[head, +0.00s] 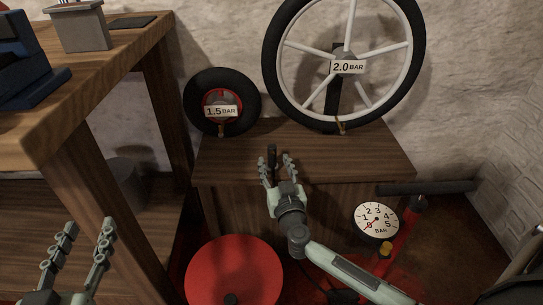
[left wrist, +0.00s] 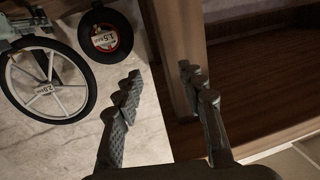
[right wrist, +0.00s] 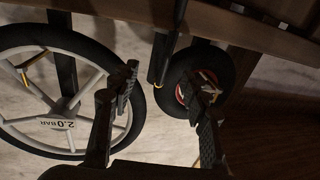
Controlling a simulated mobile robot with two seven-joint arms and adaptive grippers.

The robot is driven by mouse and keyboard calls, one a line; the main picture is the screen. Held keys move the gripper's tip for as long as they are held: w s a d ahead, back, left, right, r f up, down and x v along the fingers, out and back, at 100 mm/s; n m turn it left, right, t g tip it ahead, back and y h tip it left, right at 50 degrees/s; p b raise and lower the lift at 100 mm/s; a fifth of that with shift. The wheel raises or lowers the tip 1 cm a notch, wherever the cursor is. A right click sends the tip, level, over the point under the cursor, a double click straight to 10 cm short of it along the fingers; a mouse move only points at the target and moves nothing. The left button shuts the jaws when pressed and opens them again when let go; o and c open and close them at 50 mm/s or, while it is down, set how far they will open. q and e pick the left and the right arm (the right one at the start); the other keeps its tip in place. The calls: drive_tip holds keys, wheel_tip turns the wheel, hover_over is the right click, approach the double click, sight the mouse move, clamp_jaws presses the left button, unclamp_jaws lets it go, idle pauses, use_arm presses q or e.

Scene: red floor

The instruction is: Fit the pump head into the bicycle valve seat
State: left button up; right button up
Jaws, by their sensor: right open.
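A dark cylinder, which looks like the pump head (head: 272,156), stands upright by my right gripper (head: 276,172) over the low wooden cabinet. In the right wrist view the dark cylinder (right wrist: 159,62) shows between the fingers, apart from both. My right gripper (right wrist: 165,88) is open. The large white-spoked wheel, marked 2.0 BAR, has a small brass valve (head: 340,124) at its bottom. The small wheel, marked 1.5 BAR, has a brass valve (head: 221,131) at its bottom. My left gripper (head: 90,230) is open and empty at the lower left.
The low wooden cabinet (head: 300,165) stands under both wheels. A workbench (head: 120,75) fills the left side. A pressure gauge (head: 377,221) and a red pump body (head: 405,237) stand at the right. A round red disc (head: 235,270) is at the bottom.

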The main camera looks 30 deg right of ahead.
sight(273, 156)
drive_tip(key=b+x, duration=0.1)
drive_tip(key=x, duration=0.4)
drive_tip(key=shift+d+r+b, duration=0.1)
drive_tip(key=shift+d+b, duration=0.05)
drive_tip(key=shift+b, duration=0.2)
use_arm(q)
wheel_tip(273, 156, up, 8)
drive_tip(key=s+d+t+h, duration=0.1)
drive_tip(key=d+t+h, duration=0.1)
drive_tip(key=d+t, duration=0.1)
drive_tip(key=shift+s+r+t+h, duration=0.3)
drive_tip(key=shift+s+t, duration=0.1)
drive_tip(key=shift+t, duration=0.2)
drive_tip(key=shift+f, duration=0.1)
use_arm(e)
drive_tip(key=shift+c, duration=0.2)
clamp_jaws()
